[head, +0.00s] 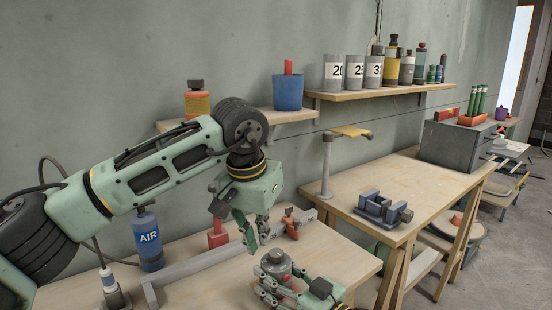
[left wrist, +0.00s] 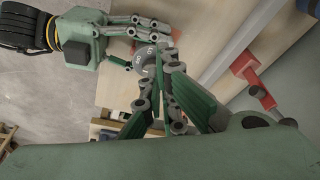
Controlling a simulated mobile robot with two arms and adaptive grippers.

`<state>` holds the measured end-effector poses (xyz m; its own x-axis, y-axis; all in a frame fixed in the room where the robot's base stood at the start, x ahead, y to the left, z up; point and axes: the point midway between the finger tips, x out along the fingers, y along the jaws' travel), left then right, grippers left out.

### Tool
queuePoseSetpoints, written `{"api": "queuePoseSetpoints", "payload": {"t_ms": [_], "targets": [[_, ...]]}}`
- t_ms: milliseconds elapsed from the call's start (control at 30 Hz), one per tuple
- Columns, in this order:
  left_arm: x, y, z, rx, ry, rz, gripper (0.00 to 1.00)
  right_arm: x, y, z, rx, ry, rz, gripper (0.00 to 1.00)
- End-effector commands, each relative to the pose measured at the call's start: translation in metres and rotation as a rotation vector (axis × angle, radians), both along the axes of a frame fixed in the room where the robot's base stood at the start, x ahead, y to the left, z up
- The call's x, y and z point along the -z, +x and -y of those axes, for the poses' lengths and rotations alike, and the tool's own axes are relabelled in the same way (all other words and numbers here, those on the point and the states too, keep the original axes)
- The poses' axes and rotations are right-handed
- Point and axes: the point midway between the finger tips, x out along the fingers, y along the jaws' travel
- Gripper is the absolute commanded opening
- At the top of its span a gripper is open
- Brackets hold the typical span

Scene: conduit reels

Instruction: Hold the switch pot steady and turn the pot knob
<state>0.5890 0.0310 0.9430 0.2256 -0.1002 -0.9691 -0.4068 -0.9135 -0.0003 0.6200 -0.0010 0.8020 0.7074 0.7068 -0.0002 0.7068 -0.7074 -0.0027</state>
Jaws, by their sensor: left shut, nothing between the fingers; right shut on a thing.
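The switch pot (head: 276,269) is a grey round body with a darker knob (head: 273,257) on top, low in the head view. My right gripper (head: 277,290) is shut around the pot from the front. My left gripper (head: 252,243) points down just left of and above the knob, its fingers closed with nothing between them. In the left wrist view the knob's marked dial face (left wrist: 146,62) shows beside my left gripper's fingers (left wrist: 163,78), which hide part of it. I cannot tell whether they touch it. My right gripper's fingers (left wrist: 135,28) also show there, next to the pot.
A grey rail (head: 190,264) and red blocks (head: 217,236) lie on the bench behind the pot. A blue AIR bottle (head: 148,240) stands at the left. Shelves above hold numbered cans (head: 353,72) and a blue pot (head: 288,93).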

Motion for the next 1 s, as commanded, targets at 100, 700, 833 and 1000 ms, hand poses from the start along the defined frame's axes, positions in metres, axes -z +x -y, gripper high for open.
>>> {"api": "queuePoseSetpoints", "payload": {"t_ms": [100, 700, 833, 1000], "targets": [[-0.006, 0.000, 0.000, 0.000, 0.000, 0.000, 0.00, 0.000, 0.000, 0.000, -0.001, 0.001, 0.001, 0.20], [-0.010, -0.007, 0.029, 0.000, 0.003, -0.001, 0.00, 0.000, 0.000, 0.000, -0.001, 0.000, 0.000, 0.20], [0.003, -0.007, 0.029, 0.000, 0.002, -0.001, 0.00, 0.000, 0.000, 0.000, -0.001, 0.001, 0.001, 0.20], [0.025, -0.007, 0.029, 0.001, 0.001, -0.002, 0.00, 0.000, 0.000, 0.000, -0.001, 0.001, 0.001, 0.20]]}}
